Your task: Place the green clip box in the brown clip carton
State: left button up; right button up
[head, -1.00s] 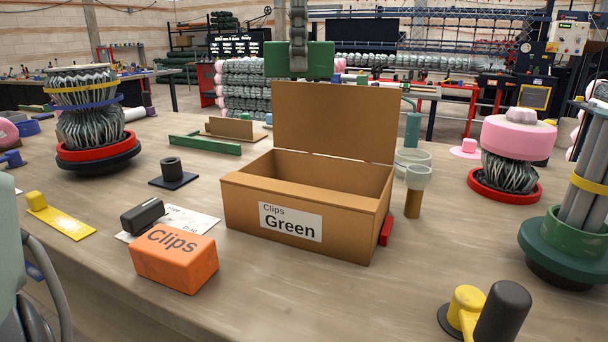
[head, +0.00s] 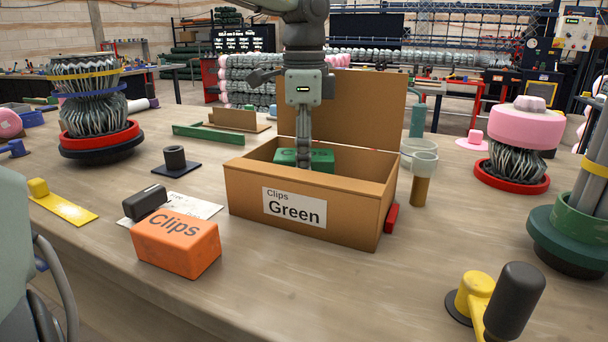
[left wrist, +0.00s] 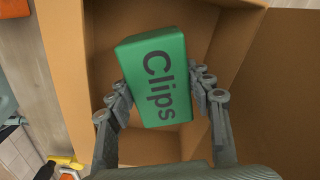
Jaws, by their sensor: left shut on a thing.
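The brown clip carton (head: 345,223) stands open on the table with its lid flap raised at the back and a "Clips Green" label on its front. The green clip box (head: 321,158) is inside the carton's opening, its top showing above the front wall; its lower part is hidden. My left gripper (head: 304,162) reaches down from above and is shut on the box. In the left wrist view, the green box (left wrist: 155,75) sits tilted between both fingers, with carton walls (left wrist: 65,60) around it. I cannot tell whether it touches the floor. My right gripper is not in view.
An orange clip box (head: 176,245) and a black object (head: 145,203) lie left of the carton. A yellow-and-black tool (head: 495,305) lies at front right.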

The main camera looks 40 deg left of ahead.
pick_arm(q)
jog(key=shift+f, duration=1.35)
jog(key=shift+f, duration=0.15)
jog(key=o, duration=1.4)
notch_tip(320, 180, up, 12)
jog(key=shift+r, duration=0.15)
